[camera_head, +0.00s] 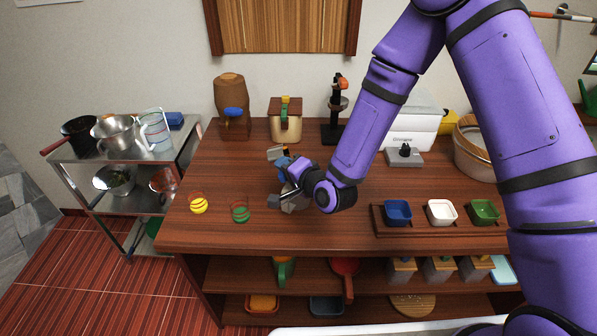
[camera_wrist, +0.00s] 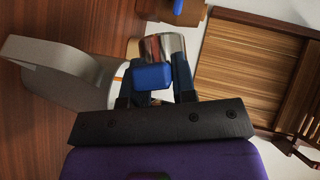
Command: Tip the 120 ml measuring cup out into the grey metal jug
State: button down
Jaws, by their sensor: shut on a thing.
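My gripper (camera_head: 283,178) is over the left-middle of the counter and is shut on the blue handle of a small shiny metal measuring cup (camera_head: 276,153). In the wrist view the blue handle sits between my gripper's fingers (camera_wrist: 153,82), with the metal cup (camera_wrist: 165,46) just beyond it. The grey metal jug (camera_head: 297,203) stands on the counter close below my gripper, partly hidden by it. In the wrist view the jug (camera_wrist: 65,82) is large at the left, beside the cup. The cup's inside and contents are hidden, and I cannot tell its tilt.
A wooden tray (camera_head: 420,227) with blue, white and green bowls is at the right. A barrel-shaped dispenser (camera_head: 230,95) and a black stand (camera_head: 336,112) are behind.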

jog(key=shift+d+m+t+y, duration=0.5)
jog(key=shift+d+m, duration=0.1)
jog(key=shift+d, duration=0.2)
dwell(0.8)
jog(key=shift+s+d+m+t+y, duration=0.1)
jog(key=shift+d+m+t+y, duration=0.25)
jog(key=shift+m+t+y, duration=0.4)
dwell(1.2)
jog(key=shift+r, duration=0.1)
jog(key=shift+a+r+n+g+h, duration=0.1)
jog(key=shift+a+n+g+h, duration=0.35)
jog(key=shift+n+g+h, duration=0.15)
jog(key=shift+a+n+g+h, duration=0.45)
jog(key=shift+a+n+h, duration=0.1)
jog(key=shift+a+n, duration=0.15)
jog(key=shift+f, duration=0.2)
